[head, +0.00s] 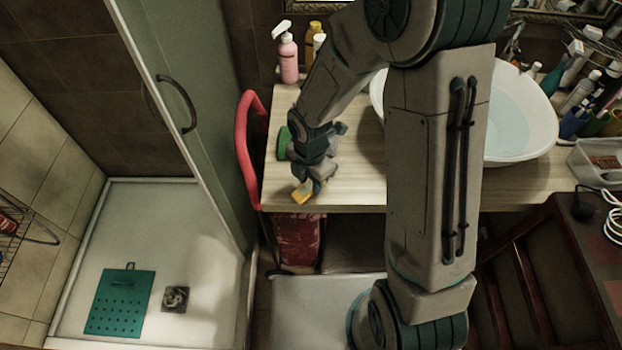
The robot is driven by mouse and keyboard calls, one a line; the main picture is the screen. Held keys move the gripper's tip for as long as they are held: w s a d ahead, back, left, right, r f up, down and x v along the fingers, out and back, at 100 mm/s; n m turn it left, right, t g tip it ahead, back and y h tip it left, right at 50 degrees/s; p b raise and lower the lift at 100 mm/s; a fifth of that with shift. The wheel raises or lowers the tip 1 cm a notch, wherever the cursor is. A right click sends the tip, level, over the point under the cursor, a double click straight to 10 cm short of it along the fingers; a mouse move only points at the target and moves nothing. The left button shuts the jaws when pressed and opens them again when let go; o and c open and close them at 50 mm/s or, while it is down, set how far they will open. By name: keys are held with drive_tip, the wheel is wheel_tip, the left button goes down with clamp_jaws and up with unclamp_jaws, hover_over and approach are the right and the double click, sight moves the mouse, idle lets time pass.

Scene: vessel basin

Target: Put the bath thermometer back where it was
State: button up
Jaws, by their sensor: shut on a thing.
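My gripper (314,184) is low over the front left corner of the wooden counter, pointing down. It is shut on a small yellow thing (302,192), which I take to be the bath thermometer. The yellow thing is at the counter's front edge; I cannot tell whether it touches the top. The fingers hide part of it.
A green object (284,143) stands just behind my gripper. A pink spray bottle (288,58) and a yellow bottle (314,36) stand at the back. A white basin (540,115) with water is at right. A red curved rail (241,150) borders the counter's left side.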

sight(310, 186)
drive_tip(key=o, duration=1)
drive_tip(key=shift+f, duration=0.1)
wheel_tip(310, 186, up, 12)
drive_tip(key=shift+s+d+r+m+t, duration=0.6)
drive_tip(key=shift+s+d+r+m, duration=1.55)
drive_tip(key=shift+m, duration=2.3)
drive_tip(key=shift+s+d+r+m+t, duration=0.6)
drive_tip(key=shift+s+d+r+m, duration=1.55)
drive_tip(key=shift+m, duration=2.25)
drive_tip(key=shift+s+d+r+m+t, duration=0.6)
drive_tip(key=shift+s+d+r+m, duration=0.95)
drive_tip(key=shift+d+m, duration=2)
drive_tip(key=shift+w+a+r+m, duration=0.1)
drive_tip(key=shift+w+a+m, duration=0.05)
drive_tip(key=shift+a+m, duration=0.3)
drive_tip(key=shift+w+a+r+m, duration=0.1)
drive_tip(key=shift+a+m, duration=0.35)
